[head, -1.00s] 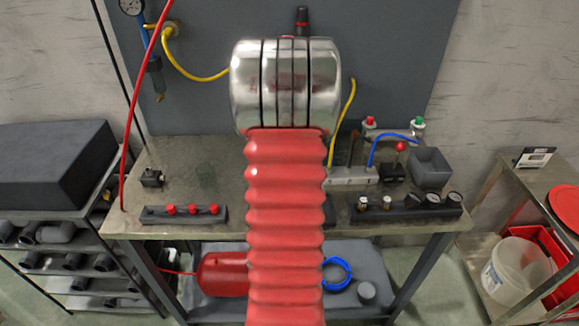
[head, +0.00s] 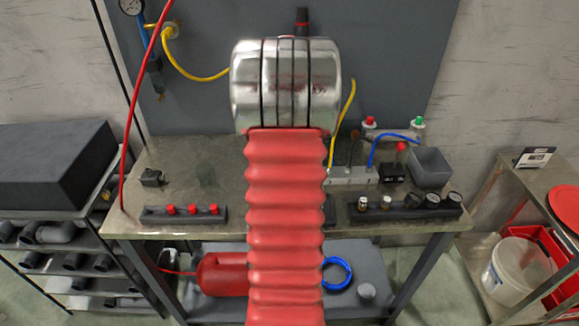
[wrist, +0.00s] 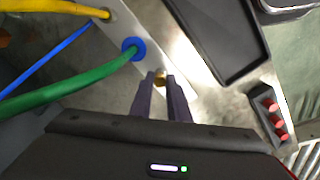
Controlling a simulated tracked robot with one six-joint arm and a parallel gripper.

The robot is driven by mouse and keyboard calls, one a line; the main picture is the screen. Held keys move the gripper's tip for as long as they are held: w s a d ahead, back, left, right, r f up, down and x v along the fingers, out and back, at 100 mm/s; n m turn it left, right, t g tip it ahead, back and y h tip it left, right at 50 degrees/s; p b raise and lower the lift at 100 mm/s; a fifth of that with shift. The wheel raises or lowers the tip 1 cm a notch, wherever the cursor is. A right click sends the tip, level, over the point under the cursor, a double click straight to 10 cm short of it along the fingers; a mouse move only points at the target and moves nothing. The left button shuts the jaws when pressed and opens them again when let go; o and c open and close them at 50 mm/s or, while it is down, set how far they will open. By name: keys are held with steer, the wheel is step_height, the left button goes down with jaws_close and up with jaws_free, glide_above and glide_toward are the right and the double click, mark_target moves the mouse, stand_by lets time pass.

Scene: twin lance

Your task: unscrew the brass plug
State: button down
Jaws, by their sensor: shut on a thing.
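The brass plug (wrist: 160,77) shows in the wrist view as a small gold piece at the metal manifold bar (wrist: 178,65). My gripper (wrist: 161,84) has its two dark fingers close around the plug, shut on it. The fingers hide part of the plug. In the head view my red bellows-covered arm stands in front of the bench and hides my gripper and the plug. Part of the manifold (head: 350,176) shows just right of the arm.
A green hose (wrist: 75,90) with a blue collar joins the bar close to my fingers. Yellow (wrist: 55,8) and blue hoses run beside it. A black tray (wrist: 225,45) and a rack of red-topped pieces (wrist: 270,115) lie to the right. A grey bin (head: 430,166) stands at the bench's right.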

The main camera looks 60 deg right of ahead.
steer(key=shift+n, duration=1.5)
steer(key=c, duration=1.9)
jaws_free()
steer(key=shift+o, duration=0.2)
